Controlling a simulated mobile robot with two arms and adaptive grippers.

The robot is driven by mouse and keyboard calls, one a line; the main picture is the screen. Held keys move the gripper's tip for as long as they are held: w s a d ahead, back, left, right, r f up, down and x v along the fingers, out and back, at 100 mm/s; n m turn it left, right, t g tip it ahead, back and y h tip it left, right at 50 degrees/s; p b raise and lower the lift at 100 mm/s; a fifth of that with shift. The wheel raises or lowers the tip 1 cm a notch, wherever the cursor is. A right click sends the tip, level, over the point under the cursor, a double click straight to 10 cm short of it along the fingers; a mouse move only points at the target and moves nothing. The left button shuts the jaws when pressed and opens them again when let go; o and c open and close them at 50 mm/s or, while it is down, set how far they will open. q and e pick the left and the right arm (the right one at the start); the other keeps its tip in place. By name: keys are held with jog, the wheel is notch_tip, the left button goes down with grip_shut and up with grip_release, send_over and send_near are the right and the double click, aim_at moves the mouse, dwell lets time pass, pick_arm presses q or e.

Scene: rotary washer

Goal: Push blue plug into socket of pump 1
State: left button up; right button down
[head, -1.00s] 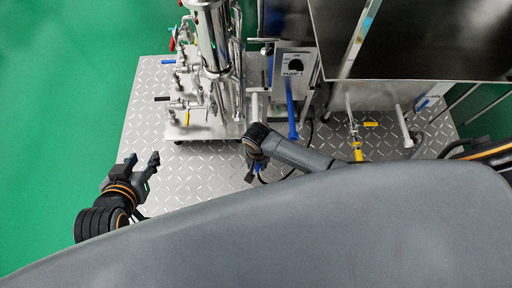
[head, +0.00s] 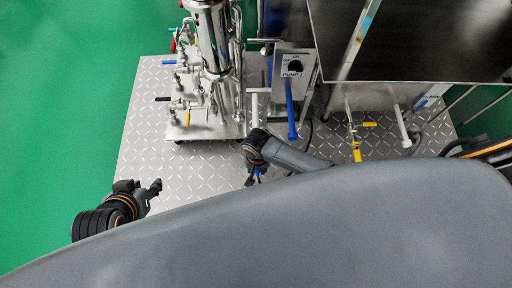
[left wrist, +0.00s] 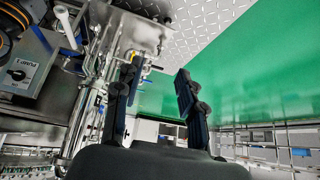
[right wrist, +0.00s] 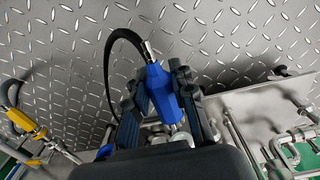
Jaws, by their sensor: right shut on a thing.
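The blue plug (right wrist: 163,92) sits between the fingers of my right gripper (right wrist: 155,100) in the right wrist view, with a black cable looping off to the left. In the head view my right gripper (head: 252,178) is low over the metal floor plate, in front of pump 1, with a bit of the blue plug (head: 258,171) showing. The pump 1 box (head: 294,67) has a black dial and stands behind and above that gripper. Its socket cannot be made out. My left gripper (head: 153,186) is over the plate's left side; it is open and empty in the left wrist view (left wrist: 158,90).
A steel column rig (head: 213,50) with several valves stands left of pump 1. A blue-handled part (head: 291,108) hangs below the pump box. Yellow-handled valves (head: 356,150) are to the right. The diamond plate (head: 150,125) is bare at left.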

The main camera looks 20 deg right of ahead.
pick_arm(q)
jog(key=s+a+g+p, duration=0.1)
jog(key=s+g, duration=0.2)
jog(key=s, duration=0.2)
jog(key=shift+s+a+f+y+p, duration=0.35)
jog(key=shift+f+y, duration=0.05)
pick_arm(e)
jog(key=shift+s+a, duration=0.2)
jog(key=shift+s, duration=0.4)
jog(key=shift+s+a, duration=0.2)
jog(key=shift+s, duration=0.4)
pick_arm(q)
jog(key=shift+r, duration=0.1)
pick_arm(e)
jog(key=shift+d, duration=0.1)
pick_arm(q)
jog(key=p+x, duration=0.2)
jog(key=x, duration=0.1)
jog(key=shift+w+d, duration=0.15)
jog(key=shift+w, duration=0.05)
pick_arm(e)
jog(key=d, duration=0.2)
jog(key=s+d, duration=0.1)
jog(key=d, duration=0.1)
jog(key=shift+s+d, duration=0.1)
